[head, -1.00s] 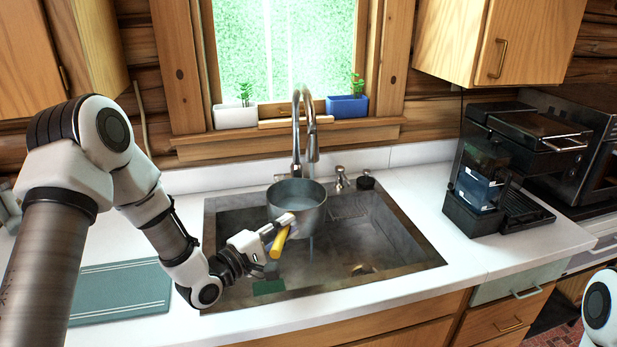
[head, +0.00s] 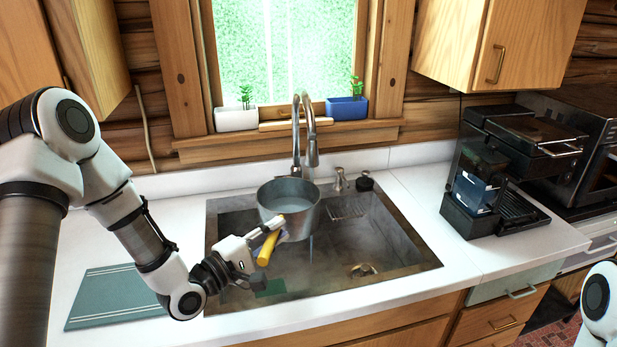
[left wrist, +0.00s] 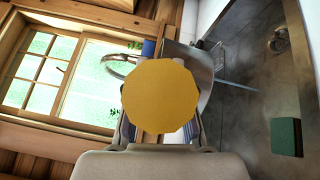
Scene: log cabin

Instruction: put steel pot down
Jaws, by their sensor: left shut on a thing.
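The steel pot (head: 288,208) is a grey pot with a yellow handle (head: 268,248). It is over the left half of the sink (head: 345,270), in front of the faucet, and looks upright. My left gripper (head: 272,232) is shut on the pot's handle. In the left wrist view the handle's round yellow end (left wrist: 160,96) fills the middle and hides most of the fingers, with part of the pot (left wrist: 190,68) behind it. I cannot tell whether the pot touches anything below. My right gripper is out of view.
The faucet (head: 298,140) stands right behind the pot. A green sponge-like block (head: 270,288) lies at the sink's front left. A teal cloth (head: 115,297) is on the left counter. A coffee machine (head: 495,180) stands at right. The counter between sink and machine is clear.

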